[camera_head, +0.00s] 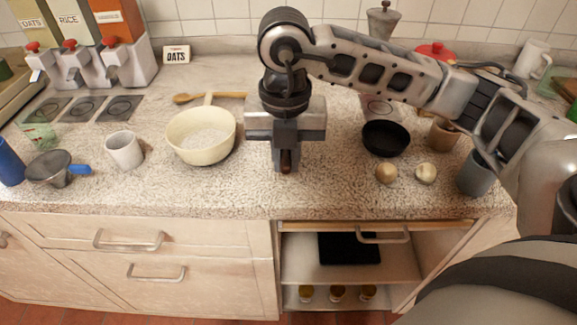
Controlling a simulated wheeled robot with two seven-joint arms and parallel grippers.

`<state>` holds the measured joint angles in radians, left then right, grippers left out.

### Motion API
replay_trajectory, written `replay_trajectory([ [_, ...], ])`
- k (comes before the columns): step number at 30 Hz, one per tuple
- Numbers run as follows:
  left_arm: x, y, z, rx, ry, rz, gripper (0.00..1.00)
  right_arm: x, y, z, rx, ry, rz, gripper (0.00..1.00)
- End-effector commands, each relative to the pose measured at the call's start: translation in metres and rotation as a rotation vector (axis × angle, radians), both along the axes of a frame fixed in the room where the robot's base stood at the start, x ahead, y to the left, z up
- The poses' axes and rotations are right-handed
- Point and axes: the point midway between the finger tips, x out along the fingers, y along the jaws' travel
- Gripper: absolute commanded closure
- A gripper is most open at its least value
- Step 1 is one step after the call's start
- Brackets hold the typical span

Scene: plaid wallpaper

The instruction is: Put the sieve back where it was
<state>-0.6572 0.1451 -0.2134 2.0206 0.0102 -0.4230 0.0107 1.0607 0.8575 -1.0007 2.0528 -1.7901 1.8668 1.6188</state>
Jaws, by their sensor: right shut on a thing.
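My right gripper (286,160) points down over the counter in the middle of the view, to the right of the cream bowl. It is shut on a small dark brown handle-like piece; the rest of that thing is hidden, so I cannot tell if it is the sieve. A grey, cone-shaped vessel with a blue handle (50,168) stands at the far left of the counter; I cannot tell whether it has a mesh. The cream bowl (178,147) holds something white and powdery. My left gripper is not in view.
A white mug (124,150) stands left of the bowl, and a wooden spoon (190,97) lies behind it. A black bowl (386,139), two round pale things (386,174) and a grey cup (474,174) stand to the right. Below, a cabinet is open (300,267).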

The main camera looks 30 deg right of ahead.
Motion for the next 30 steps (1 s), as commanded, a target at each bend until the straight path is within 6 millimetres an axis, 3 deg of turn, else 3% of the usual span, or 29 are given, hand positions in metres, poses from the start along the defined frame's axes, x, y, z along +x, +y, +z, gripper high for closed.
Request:
replay_trajectory([
  [9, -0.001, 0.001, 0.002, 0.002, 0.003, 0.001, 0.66, 0.015, -0.015, -0.026, -0.002, 0.002, -0.002, 1.0],
  [15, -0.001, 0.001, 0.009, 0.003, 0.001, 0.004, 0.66, 0.014, -0.013, -0.051, -0.001, 0.001, 0.0, 1.0],
  [27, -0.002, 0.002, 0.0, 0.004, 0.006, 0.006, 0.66, 0.014, -0.013, -0.059, 0.0, -0.001, 0.001, 1.0],
  [28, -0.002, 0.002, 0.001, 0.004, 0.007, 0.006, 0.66, 0.014, -0.013, -0.057, 0.001, -0.001, 0.001, 0.8],
  [30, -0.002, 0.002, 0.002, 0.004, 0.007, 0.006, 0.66, 0.014, -0.013, -0.057, 0.001, -0.001, 0.001, 0.64],
])
